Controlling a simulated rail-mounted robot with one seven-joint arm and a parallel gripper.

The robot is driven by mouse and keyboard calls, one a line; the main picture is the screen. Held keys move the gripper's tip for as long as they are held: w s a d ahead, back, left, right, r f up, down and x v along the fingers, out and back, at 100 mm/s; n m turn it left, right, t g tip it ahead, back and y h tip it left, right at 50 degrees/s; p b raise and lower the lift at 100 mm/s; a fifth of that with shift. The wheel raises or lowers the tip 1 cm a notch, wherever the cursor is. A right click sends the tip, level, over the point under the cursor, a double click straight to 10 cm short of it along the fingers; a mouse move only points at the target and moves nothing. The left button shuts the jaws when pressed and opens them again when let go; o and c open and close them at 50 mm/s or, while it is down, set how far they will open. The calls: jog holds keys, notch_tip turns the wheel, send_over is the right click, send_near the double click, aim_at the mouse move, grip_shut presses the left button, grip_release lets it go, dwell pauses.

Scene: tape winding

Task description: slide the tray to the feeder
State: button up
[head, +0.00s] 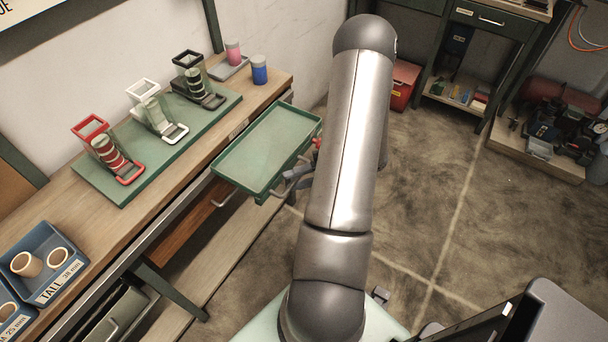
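The green tray (262,152) is shallow, rectangular and empty, and extends out from the front edge of the wooden bench. My gripper (299,172) is at the tray's right side, close to its rim. My arm hides most of the gripper, so I cannot tell if it touches the tray or how far its fingers are apart. Nothing in view is labelled as the feeder. Three upright stations, red (108,152), white (157,113) and black (198,82), stand in a row on a green board on the bench.
A blue bin (45,262) marked "TALL 38 mm" holds cream rolls at the lower left. A small grey tray (231,68) with a pink and grey roll and a blue roll (259,72) stand at the bench's far end. Open floor (440,190) lies right of my arm.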

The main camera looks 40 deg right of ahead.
jog(key=v, duration=1.7)
jog(key=shift+d+b, duration=0.2)
jog(key=shift+b, duration=0.2)
jog(key=shift+s, duration=0.1)
